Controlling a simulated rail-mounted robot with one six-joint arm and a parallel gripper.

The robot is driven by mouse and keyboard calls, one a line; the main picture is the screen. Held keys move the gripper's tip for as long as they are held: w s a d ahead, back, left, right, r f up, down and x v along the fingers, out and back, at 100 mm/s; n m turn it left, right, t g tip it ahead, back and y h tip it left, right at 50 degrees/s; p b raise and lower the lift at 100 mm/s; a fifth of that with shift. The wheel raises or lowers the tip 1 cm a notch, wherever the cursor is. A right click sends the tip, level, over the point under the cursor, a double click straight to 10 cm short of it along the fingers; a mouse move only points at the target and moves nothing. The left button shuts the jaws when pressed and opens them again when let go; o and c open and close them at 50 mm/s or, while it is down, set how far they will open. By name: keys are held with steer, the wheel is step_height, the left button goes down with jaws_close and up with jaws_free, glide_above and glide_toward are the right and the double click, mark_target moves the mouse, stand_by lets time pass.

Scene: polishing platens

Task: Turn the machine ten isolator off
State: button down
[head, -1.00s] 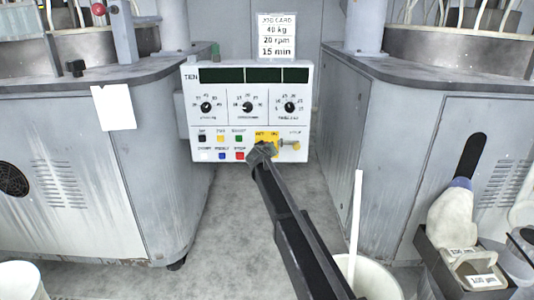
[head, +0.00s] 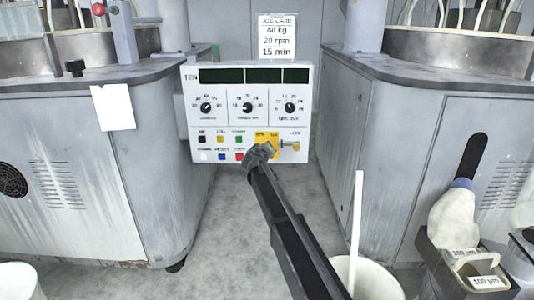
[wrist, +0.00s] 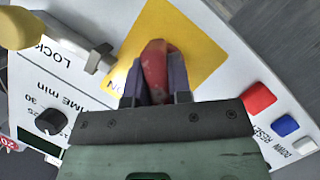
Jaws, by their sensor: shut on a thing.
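The machine ten panel (head: 222,122) is a white box marked TEN between two grey cabinets. At its lower right is a yellow plate (head: 273,137) marked OFF and ON; it fills the upper middle of the wrist view (wrist: 195,35). The red isolator handle (wrist: 155,58) stands on this plate in the wrist view. My gripper (wrist: 155,88) is shut on it, one finger on each side. In the head view my gripper (head: 262,152) covers the plate's lower left and hides the handle. The ON label shows beside the fingers in the wrist view.
A lock pin with a yellow end (head: 291,146) sticks out right of the plate, close to my gripper in the wrist view (wrist: 92,57). Red (wrist: 258,98), blue (wrist: 285,125) and other push buttons lie on the other side. A white bucket (head: 372,278) stands at the lower right.

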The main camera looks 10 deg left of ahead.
steer(key=c, duration=1)
jaws_free()
steer(key=shift+c, duration=0.2)
steer(key=shift+s, duration=0.1)
steer(key=p+v, duration=0.3)
steer(key=v, duration=0.7)
steer(key=shift+s+r, duration=0.15)
steer(key=shift+s, duration=0.15)
steer(key=shift+a, duration=0.1)
